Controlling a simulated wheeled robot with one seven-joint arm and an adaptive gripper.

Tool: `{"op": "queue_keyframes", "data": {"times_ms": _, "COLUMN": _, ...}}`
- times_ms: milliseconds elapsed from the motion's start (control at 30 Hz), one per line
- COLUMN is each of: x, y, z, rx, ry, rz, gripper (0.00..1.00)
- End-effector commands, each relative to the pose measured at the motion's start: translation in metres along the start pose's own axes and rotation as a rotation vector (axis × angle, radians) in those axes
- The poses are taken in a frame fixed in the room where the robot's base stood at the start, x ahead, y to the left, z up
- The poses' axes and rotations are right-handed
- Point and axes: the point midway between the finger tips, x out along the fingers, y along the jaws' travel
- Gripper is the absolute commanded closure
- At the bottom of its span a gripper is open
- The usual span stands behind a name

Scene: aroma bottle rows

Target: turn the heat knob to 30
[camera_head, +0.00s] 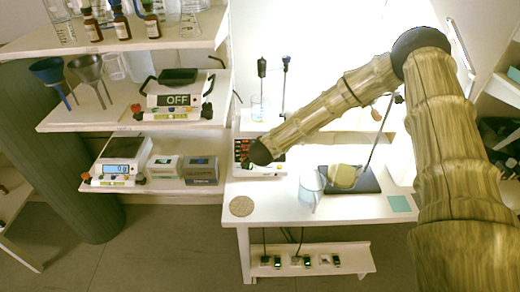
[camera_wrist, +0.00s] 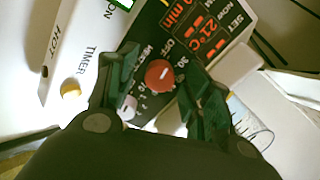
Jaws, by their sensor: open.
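The heat knob (camera_wrist: 160,74) is a round red knob with a short white mark, on the dark face of a white device (camera_wrist: 225,60). Labels OFF and 30 stand near it; which label the mark points at is hard to tell. My gripper (camera_wrist: 160,64) is open, with its dark green fingers on either side of the knob. I cannot tell whether either finger touches it. The orange display reads 21°C and 0 min. In the head view, my arm's end hides much of the device (camera_head: 240,148) on the white table.
A yellow knob (camera_wrist: 71,89) sits near the TIMER label, and a clear beaker (camera_wrist: 250,122) stands at right. In the head view, a beaker (camera_head: 310,186) and a stand with a yellowish flask (camera_head: 344,176) are to the right. The table's front edge has free room.

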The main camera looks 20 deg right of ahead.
Motion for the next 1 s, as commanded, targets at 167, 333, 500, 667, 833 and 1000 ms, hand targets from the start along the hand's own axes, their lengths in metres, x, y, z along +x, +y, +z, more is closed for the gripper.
{"op": "queue_keyframes", "data": {"times_ms": 167, "x": 0.0011, "y": -0.0002, "z": 0.0001, "rx": 0.0, "ry": 0.0, "rz": -0.001, "gripper": 0.5}}
{"op": "queue_keyframes", "data": {"times_ms": 333, "x": 0.001, "y": -0.0003, "z": 0.0, "rx": 0.0, "ry": 0.0, "rz": -0.001, "gripper": 0.61}}
{"op": "queue_keyframes", "data": {"times_ms": 500, "x": 0.0009, "y": -0.0003, "z": -0.0001, "rx": 0.0, "ry": 0.0, "rz": -0.001, "gripper": 0.92}}
{"op": "queue_keyframes", "data": {"times_ms": 667, "x": 0.001, "y": -0.0001, "z": -0.0001, "rx": 0.002, "ry": 0.0, "rz": 0.0, "gripper": 0.95}}
{"op": "queue_keyframes", "data": {"times_ms": 833, "x": 0.0019, "y": 0.001, "z": 0.0001, "rx": 0.031, "ry": 0.001, "rz": -0.001, "gripper": 0.95}}
{"op": "queue_keyframes", "data": {"times_ms": 1000, "x": 0.0031, "y": 0.0012, "z": 0.0005, "rx": 0.111, "ry": 0.001, "rz": -0.004, "gripper": 0.95}}
